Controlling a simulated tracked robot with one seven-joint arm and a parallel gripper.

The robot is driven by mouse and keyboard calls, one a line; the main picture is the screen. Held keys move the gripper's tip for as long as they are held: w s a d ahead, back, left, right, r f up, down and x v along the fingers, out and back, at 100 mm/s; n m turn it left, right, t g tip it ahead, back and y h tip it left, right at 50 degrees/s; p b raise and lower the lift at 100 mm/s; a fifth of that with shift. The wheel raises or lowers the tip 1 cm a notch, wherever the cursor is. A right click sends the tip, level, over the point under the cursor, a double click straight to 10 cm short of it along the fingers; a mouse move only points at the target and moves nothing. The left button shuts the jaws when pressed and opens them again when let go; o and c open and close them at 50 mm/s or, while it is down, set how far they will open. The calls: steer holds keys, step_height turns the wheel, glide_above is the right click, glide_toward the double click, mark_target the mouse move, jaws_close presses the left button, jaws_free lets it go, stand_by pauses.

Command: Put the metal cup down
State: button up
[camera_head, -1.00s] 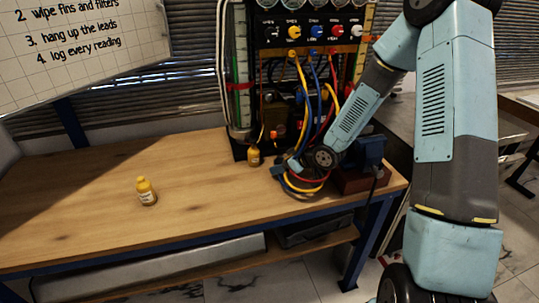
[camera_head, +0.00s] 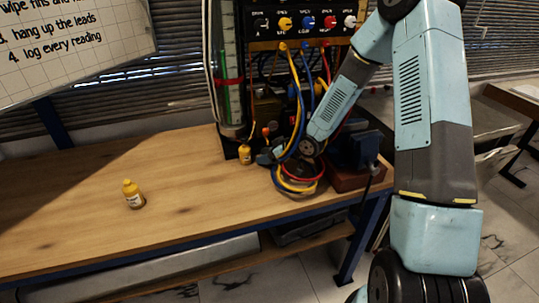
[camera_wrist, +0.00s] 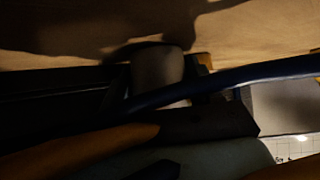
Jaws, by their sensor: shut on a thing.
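My gripper (camera_head: 268,157) is low over the right part of the bench, beside the looped leads at the foot of the gauge rig. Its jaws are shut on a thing. The wrist view is very dark; a dull grey rounded shape between dark gripper parts looks like the metal cup (camera_wrist: 158,70). The cup cannot be made out in the head view, where the gripper and leads crowd the spot. I cannot tell whether it touches the bench.
Blue, yellow and red leads (camera_head: 297,187) hang and coil around my gripper; a blue lead (camera_wrist: 255,73) crosses the wrist view. A blue vise (camera_head: 362,150) is right.

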steer(key=o, duration=0.9)
steer(key=shift+s+d+r, duration=0.1)
steer(key=shift+d+r, duration=0.1)
steer(key=v, duration=1.1)
steer(key=shift+s, duration=0.2)
steer(key=shift+d+r, duration=0.15)
